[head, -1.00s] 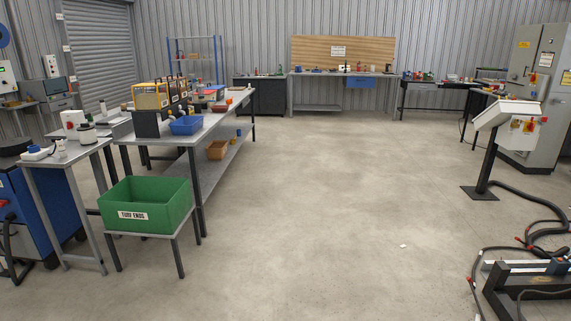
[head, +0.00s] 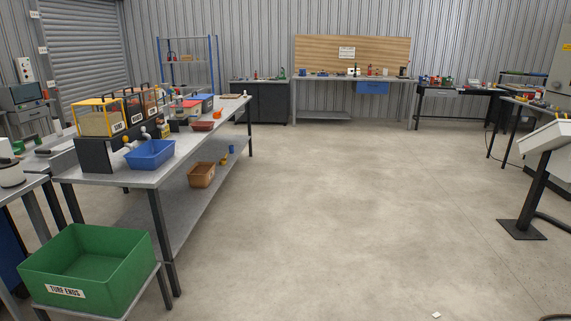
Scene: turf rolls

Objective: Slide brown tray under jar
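A brown tray (head: 201,176) sits on the lower shelf (head: 185,222) of the long grey table at the left. A smaller reddish-brown tray (head: 203,126) lies on the table top farther back. A row of clear box-like jars stands on a dark stand on the table; the nearest jar (head: 101,120) has a yellow frame and pale contents. A blue tray (head: 151,155) is in front of the stand, near the spouts. The labels are too small to read surely. Neither of my grippers shows in the view.
A green bin (head: 88,268) marked "TURF ENDS" stands on a low stand at the near left. A control pedestal (head: 538,180) stands at the right. A small white scrap (head: 436,315) lies on the floor. The middle floor (head: 340,210) is open.

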